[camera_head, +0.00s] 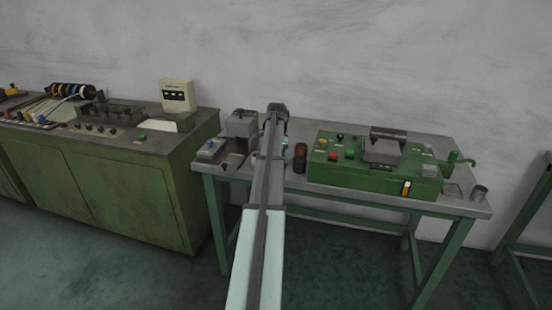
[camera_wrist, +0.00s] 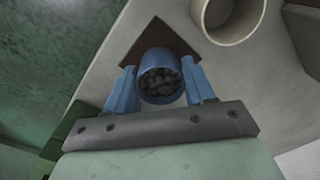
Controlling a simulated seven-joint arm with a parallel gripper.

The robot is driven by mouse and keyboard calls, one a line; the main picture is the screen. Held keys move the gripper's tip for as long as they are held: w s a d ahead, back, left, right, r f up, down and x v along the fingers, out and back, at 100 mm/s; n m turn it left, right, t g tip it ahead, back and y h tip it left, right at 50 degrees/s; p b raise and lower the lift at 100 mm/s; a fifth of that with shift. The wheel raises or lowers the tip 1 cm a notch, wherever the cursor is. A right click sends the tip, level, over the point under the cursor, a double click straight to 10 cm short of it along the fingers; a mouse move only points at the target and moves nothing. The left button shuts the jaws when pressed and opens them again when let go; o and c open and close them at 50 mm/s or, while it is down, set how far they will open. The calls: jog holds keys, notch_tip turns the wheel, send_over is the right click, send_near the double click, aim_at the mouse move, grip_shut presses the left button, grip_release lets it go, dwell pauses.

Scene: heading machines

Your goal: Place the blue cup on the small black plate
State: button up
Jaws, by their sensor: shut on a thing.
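The blue cup (camera_wrist: 156,58) is between the two blue fingers of my gripper (camera_wrist: 160,68) in the wrist view, and the gripper is shut on it. Several grey round pieces show inside the cup's mouth. The small dark plate (camera_wrist: 152,34), a brownish-black square, shows behind the cup, which covers part of it. I cannot tell whether the cup touches the plate. In the head view my arm reaches over the left part of the table and hides the cup and the gripper's fingers.
A beige open cylinder (camera_wrist: 230,18) stands close to the plate, at upper right in the wrist view. In the head view a green machine (camera_head: 370,170) fills the table's right half, with a dark brown cylinder (camera_head: 300,158) left of it. A grey device (camera_head: 241,125) stands left of my arm.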

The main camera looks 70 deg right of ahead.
jog(key=shift+f, duration=0.1)
jog(key=o, duration=1.1)
notch_tip(320, 180, up, 12)
jog(key=shift+s+a+r, duration=0.1)
jog(key=shift+r, duration=0.05)
jog(key=shift+o, duration=0.3)
